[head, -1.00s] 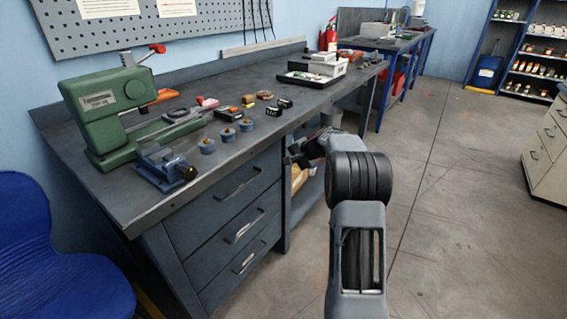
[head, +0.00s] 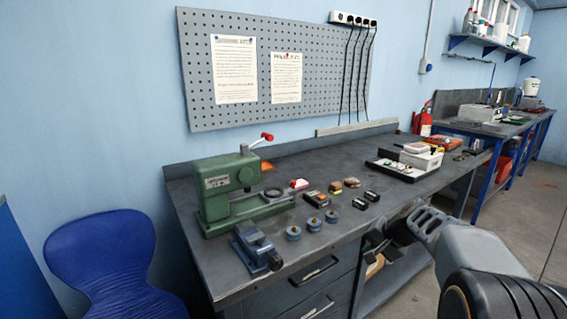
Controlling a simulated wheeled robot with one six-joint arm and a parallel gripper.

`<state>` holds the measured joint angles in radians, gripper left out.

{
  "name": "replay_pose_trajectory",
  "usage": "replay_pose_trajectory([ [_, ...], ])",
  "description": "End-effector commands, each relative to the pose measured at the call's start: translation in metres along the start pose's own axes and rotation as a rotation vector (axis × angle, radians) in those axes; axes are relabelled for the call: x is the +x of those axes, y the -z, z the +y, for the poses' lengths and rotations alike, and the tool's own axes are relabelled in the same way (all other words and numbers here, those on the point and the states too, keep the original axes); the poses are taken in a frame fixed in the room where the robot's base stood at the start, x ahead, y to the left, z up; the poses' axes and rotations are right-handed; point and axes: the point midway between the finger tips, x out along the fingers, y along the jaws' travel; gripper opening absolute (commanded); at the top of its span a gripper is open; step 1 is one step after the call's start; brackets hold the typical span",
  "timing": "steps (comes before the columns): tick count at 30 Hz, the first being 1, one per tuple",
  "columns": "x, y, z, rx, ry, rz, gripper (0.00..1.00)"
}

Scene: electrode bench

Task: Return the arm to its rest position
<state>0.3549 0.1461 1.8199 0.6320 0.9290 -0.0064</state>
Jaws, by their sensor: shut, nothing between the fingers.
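My gripper (head: 372,243) is in the head view, just off the front edge of the grey workbench (head: 290,262), beside its drawers. It is small and dark there, shut, with nothing seen in it. My arm reaches in from the lower right corner, bent and large in the picture. The gripper appears apart from the objects on the bench top.
The bench holds a green press (head: 228,185), a blue vise (head: 257,246), several small blue-grey discs (head: 313,224), small blocks and a white tray unit (head: 396,170). A blue chair (head: 100,255) stands at left. A red extinguisher (head: 424,120) stands behind. Floor shows at right.

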Motion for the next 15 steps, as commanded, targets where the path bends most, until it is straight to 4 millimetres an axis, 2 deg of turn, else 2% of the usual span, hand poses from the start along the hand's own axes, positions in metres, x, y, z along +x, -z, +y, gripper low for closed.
replay_pose_trajectory([
  [1, -0.043, -0.026, -0.029, -0.082, -0.041, -0.013, 0.00],
  [3, -0.071, -0.062, -0.040, -0.190, -0.105, -0.029, 0.00],
  [6, -0.108, -0.107, -0.048, -0.336, -0.187, -0.043, 0.00],
  [10, -0.146, -0.150, -0.046, -0.501, -0.274, -0.049, 0.00],
  [15, -0.174, -0.183, -0.036, -0.648, -0.348, -0.048, 0.00],
])
